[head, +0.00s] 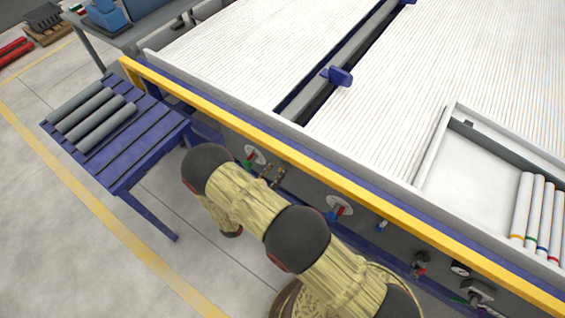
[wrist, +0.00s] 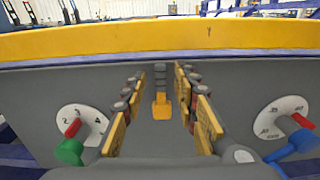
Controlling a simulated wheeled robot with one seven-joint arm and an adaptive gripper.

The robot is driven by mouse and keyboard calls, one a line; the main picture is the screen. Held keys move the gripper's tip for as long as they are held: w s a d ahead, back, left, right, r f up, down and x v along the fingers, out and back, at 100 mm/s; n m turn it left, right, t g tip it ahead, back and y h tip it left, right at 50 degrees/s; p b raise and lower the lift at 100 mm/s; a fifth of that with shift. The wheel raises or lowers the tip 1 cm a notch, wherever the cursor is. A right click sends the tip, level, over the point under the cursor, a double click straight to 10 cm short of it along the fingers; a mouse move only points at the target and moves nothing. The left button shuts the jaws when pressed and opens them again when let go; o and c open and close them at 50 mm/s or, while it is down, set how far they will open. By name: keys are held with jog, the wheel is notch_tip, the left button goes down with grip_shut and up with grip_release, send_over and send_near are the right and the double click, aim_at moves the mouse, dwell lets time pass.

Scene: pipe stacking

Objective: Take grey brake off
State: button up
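My gripper (wrist: 161,88) is open in the wrist view, its yellow-padded fingers spread and pointing at the grey front panel of the machine. An orange-yellow piece on a dark segmented stem (wrist: 162,106) shows between the fingers; I cannot tell whether it is part of the gripper. A grey fitting on a plate (head: 479,291) and a dark fitting (head: 420,264) sit farther right. I cannot tell which part is the grey brake.
A yellow rail (head: 300,150) runs along the machine above the panel; it also crosses the wrist view (wrist: 160,38). A blue table (head: 128,172) holds several grey pipes (head: 92,117) at left. White pipes with coloured rings (head: 536,215) lie in a tray at right.

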aim_at(281, 164)
jog(key=shift+x, duration=1.9)
jog(key=shift+c, duration=0.4)
grip_shut()
